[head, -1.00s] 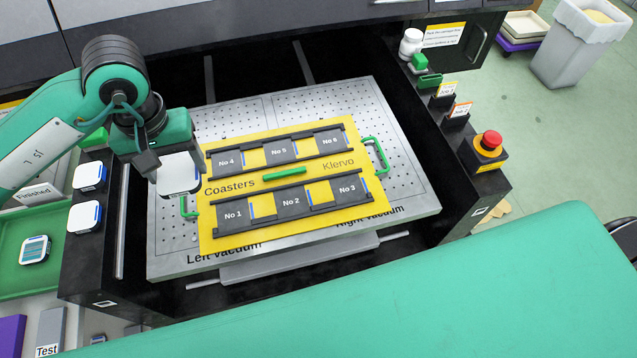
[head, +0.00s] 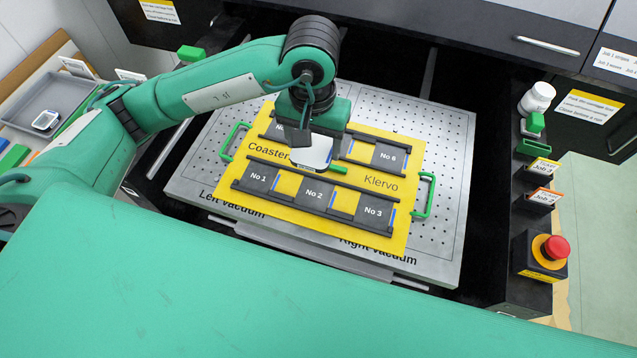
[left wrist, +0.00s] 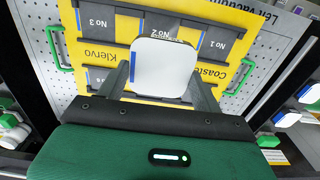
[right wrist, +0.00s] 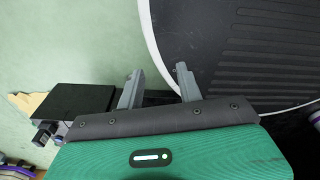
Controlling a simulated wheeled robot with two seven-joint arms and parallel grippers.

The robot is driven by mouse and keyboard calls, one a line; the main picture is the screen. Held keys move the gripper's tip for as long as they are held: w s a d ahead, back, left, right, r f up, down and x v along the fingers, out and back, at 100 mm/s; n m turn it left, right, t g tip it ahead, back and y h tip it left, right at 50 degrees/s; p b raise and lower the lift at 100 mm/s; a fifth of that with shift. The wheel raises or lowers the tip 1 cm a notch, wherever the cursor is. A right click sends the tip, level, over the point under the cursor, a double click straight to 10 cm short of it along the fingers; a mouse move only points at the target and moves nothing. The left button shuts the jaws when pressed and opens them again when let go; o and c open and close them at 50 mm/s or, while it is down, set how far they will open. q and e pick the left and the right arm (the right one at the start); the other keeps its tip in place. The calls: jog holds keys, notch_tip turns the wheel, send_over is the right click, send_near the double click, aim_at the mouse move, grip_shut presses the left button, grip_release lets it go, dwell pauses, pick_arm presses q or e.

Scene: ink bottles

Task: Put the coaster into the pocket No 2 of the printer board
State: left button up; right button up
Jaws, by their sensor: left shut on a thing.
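My left gripper (head: 312,142) is shut on a white coaster (head: 314,152) with a blue edge, held flat above the yellow printer board (head: 405,158). The coaster also shows between the fingers in the left wrist view (left wrist: 162,68). Pocket No 2 (head: 314,193) is empty, in the board's near row between No 1 (head: 259,178) and No 3 (head: 374,211). The coaster is just behind pocket No 2 in the head view; the gripper hides part of the far row. My right gripper (right wrist: 155,85) is open and empty over the floor, away from the board.
The board lies on a perforated metal bed (head: 445,190) and has green handles (head: 424,195). A red stop button (head: 554,248) and label holders stand to the right. A grey tray (head: 75,95) with an item is at the left.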

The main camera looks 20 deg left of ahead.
pick_arm(q)
jog(key=p, duration=0.3)
send_over(315, 193)
notch_tip(315, 193, down, 12)
jog(key=shift+r, duration=0.2)
notch_tip(315, 193, down, 3)
jog(key=shift+f+p, duration=0.2)
jog(key=shift+p, duration=0.15)
jog(key=shift+f, duration=0.35)
jog(key=shift+f+b, duration=0.2)
jog(key=shift+b, duration=0.1)
jog(key=o, duration=1.1)
pick_arm(e)
jog(key=r, duration=0.3)
jog(key=shift+w+d+r, duration=0.1)
jog(key=shift+d+r, duration=0.25)
jog(key=shift+d, duration=0.1)
